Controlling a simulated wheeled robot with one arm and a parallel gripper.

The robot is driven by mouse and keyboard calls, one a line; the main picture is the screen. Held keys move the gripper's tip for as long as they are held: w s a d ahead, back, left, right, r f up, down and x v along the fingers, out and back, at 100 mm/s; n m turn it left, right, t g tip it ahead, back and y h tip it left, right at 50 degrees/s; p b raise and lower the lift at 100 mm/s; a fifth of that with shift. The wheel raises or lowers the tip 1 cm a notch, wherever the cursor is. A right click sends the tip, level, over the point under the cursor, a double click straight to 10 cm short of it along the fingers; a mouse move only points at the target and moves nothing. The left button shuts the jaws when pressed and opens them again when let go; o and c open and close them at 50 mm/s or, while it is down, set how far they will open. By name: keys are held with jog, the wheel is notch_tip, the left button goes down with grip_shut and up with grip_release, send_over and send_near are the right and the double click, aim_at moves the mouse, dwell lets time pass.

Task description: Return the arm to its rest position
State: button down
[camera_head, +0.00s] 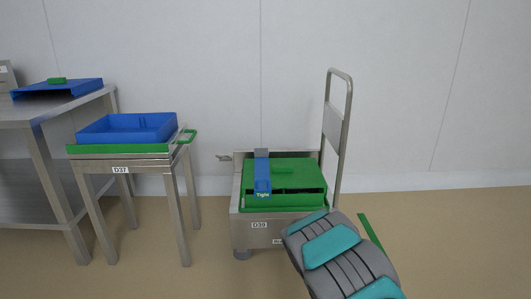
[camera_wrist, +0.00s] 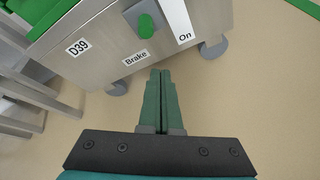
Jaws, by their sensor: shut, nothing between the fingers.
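My gripper (camera_wrist: 160,76) shows in the wrist view with its two green fingers together and nothing between them. It points at the lower side of a steel cart (camera_wrist: 90,55) labelled D39 and stays apart from it as far as I can tell. My grey and teal arm (camera_head: 340,252) shows at the lower middle right of the head view, in front of the same cart (camera_head: 249,237). The fingers are not clearly seen in the head view.
The cart carries a green box (camera_head: 283,200) with a blue strap marked "Tight", and has a tall handle (camera_head: 335,135). A green brake knob (camera_wrist: 146,26) sits near its "On" label. A D37 stand (camera_head: 118,162) holds a blue tray (camera_head: 126,138).

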jog(key=s+d+r+m+g+h, duration=0.4)
jog(key=s+d+r+m+g, duration=0.35)
jog(key=s+r+m, duration=0.65)
jog(key=s+a+r+m+g+y, duration=0.1)
jog(key=s+a+r+m+g, duration=0.3)
jog(key=s, duration=0.8)
jog(key=s+a+r+m+g+y, duration=0.1)
jog(key=s+a+r+m, duration=0.15)
jog(key=s+m, duration=0.7)
jog(key=s+a+r+m+g+y, duration=0.1)
jog(key=s+a+r+m+g, duration=0.25)
jog(key=s, duration=1.15)
notch_tip(320, 180, up, 14)
jog(key=p, duration=1.3)
jog(key=shift+d+f+n+p, duration=0.2)
jog(key=shift+d+n+p, duration=0.05)
jog(key=shift+n+p, duration=0.15)
jog(key=shift+w, duration=0.1)
